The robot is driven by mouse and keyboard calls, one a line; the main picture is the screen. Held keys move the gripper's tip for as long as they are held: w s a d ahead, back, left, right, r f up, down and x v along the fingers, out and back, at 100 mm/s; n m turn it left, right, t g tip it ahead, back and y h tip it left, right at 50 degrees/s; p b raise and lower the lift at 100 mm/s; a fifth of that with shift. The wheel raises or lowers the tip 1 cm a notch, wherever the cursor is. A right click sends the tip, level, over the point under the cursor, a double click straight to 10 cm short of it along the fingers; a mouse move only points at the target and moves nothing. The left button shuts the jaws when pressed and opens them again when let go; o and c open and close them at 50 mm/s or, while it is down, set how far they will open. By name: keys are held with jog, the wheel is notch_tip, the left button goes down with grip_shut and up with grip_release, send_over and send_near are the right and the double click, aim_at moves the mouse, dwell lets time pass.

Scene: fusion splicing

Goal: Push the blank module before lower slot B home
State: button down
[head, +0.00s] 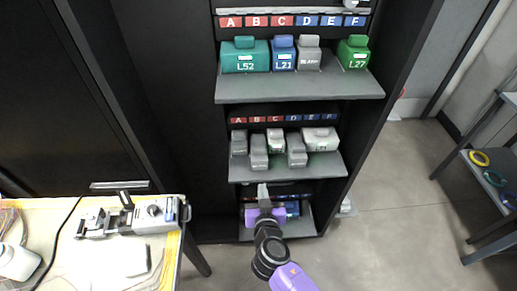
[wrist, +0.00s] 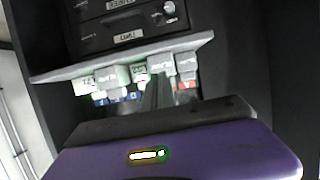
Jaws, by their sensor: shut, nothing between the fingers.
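The middle shelf of the black cabinet bears a row of modules under a lettered strip A to F (head: 283,119). The blank module before slot B (head: 258,152) is grey and stands further out than its neighbours at A and C. It also shows in the wrist view (wrist: 161,66), where the row appears reversed. My gripper (head: 263,188) is shut and empty, below and in front of that shelf in the head view. In the wrist view its fingers (wrist: 156,92) point at the B module; whether they touch it I cannot tell.
Another grey module (head: 296,150) stands out before D. A wide pale module (head: 320,139) sits at the right. The upper shelf (head: 300,87) juts out above. A bottom shelf (head: 297,228) is partly hidden by my arm.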

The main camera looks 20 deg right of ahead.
aim_at(259, 155)
jog(key=shift+b+x, duration=0.5)
jog(key=shift+x, duration=2.5)
jog(key=shift+w+d+f+b, duration=0.1)
jog(key=shift+w+d+b, duration=0.6)
jog(key=shift+w, duration=1.05)
jog(key=shift+w+d+r+b, duration=0.1)
jog(key=shift+w+d+b, duration=0.35)
jog(key=shift+w+b, duration=0.9)
jog(key=shift+w+d+f+b, duration=0.1)
jog(key=shift+w+d+b, duration=0.35)
jog(key=shift+w, duration=1.7)
jog(key=shift+s+a+p, duration=0.1)
jog(key=shift+s+a, duration=0.3)
jog(key=shift+s, duration=0.9)
jog(key=shift+s+a+p, duration=0.1)
jog(key=shift+s+a, duration=0.3)
jog(key=shift+s, duration=0.85)
jog(key=shift+s+a+p, duration=0.1)
jog(key=shift+s+a, duration=0.3)
jog(key=shift+s, duration=0.9)
